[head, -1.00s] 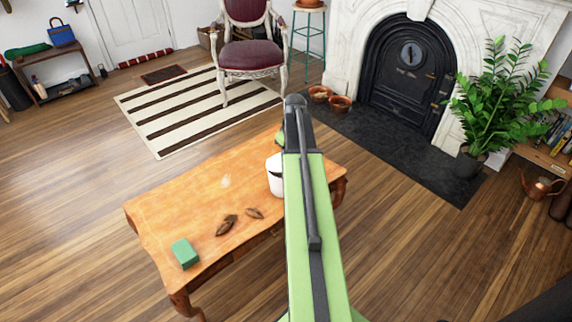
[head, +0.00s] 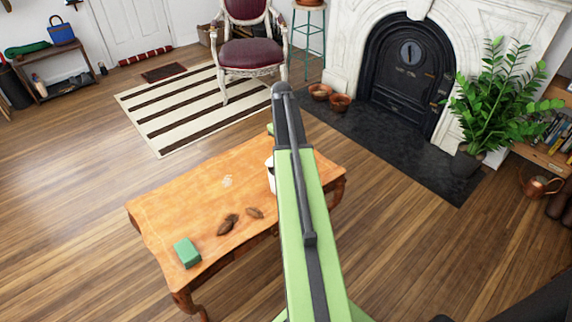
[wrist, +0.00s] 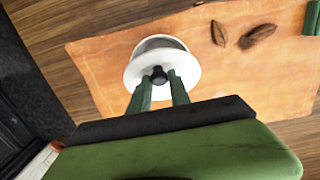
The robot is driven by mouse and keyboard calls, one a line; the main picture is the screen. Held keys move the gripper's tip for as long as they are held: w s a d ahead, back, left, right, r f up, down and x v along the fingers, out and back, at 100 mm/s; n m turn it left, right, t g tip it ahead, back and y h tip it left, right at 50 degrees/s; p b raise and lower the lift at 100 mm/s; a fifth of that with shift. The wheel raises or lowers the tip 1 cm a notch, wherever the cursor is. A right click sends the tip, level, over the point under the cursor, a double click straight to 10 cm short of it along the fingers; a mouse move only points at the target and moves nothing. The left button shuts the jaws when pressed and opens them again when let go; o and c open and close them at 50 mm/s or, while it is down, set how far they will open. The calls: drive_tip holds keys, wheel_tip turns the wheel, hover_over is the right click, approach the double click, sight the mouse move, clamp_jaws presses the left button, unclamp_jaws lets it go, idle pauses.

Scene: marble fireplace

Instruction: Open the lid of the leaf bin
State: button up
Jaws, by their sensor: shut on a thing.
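The white leaf bin (head: 270,176) stands on the wooden table, mostly hidden behind my arm in the head view. In the wrist view, its rim and grey inside (wrist: 160,43) show past the edge of the round white lid (wrist: 190,70). The lid appears raised and offset from the rim; its exact height is hard to tell. My gripper (wrist: 159,77) is shut on the lid's black knob (wrist: 159,72), with one green finger on each side. In the head view my gripper is hidden by my arm.
The wooden table (head: 183,208) holds brown leaves (head: 228,224) and a green block (head: 187,253). Its middle is mostly clear. Behind it are a chair (head: 250,52), terracotta bowls (head: 340,103) and a fireplace. A leafy plant (head: 490,105) stands at the right.

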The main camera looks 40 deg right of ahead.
drive_tip(key=shift+w+r+g+p, duration=0.45)
drive_tip(key=shift+w+r+g, duration=0.1)
drive_tip(key=shift+w, duration=0.15)
drive_tip(key=shift+w, duration=0.1)
drive_tip(key=shift+w+d+r+g+p, duration=0.1)
drive_tip(key=shift+w+r+g+p, duration=0.35)
drive_tip(key=shift+w, duration=0.3)
drive_tip(key=shift+r, duration=0.1)
